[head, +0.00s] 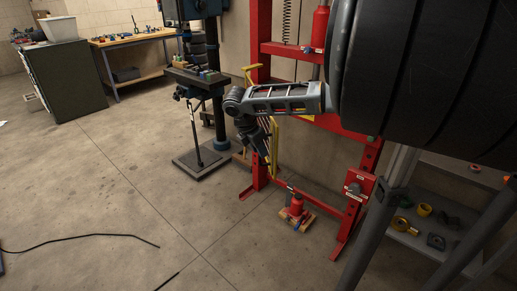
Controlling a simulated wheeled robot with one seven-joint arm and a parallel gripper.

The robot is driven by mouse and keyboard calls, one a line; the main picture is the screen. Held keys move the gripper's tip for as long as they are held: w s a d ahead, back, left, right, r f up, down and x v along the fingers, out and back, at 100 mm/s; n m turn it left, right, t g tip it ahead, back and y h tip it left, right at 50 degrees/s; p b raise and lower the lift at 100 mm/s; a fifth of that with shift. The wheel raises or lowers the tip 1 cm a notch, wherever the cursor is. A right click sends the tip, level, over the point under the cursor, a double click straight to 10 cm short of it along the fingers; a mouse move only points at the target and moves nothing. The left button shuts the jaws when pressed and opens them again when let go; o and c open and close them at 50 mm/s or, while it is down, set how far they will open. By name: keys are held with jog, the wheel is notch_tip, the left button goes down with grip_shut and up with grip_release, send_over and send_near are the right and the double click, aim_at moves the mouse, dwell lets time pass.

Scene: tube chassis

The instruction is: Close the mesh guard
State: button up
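The mesh guard is a yellow-framed panel (275,148) at the left side of the red press frame (260,40). It appears to stand swung out from the press, but my arm covers much of it and its exact angle cannot be told. My gripper (261,152) hangs down from my grey arm, in front of the guard in this view. Its dark fingers overlap the yellow frame, and I cannot tell whether they touch it or how far apart they are.
Large black tyres (430,70) fill the upper right, above grey legs (375,220). A red bottle jack (296,205) stands at the press's foot. A drill press (208,80) stands behind, left of my arm. A black cable (80,238) lies on mostly clear floor at left.

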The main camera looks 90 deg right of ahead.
jog(key=shift+o, duration=0.6)
jog(key=shift+r, duration=0.1)
jog(key=v, duration=0.7)
jog(key=shift+w+r+b, duration=0.2)
jog(key=shift+r+b, duration=0.05)
jog(key=shift+b, duration=0.15)
jog(key=shift+a, duration=0.1)
jog(key=shift+c, duration=0.3)
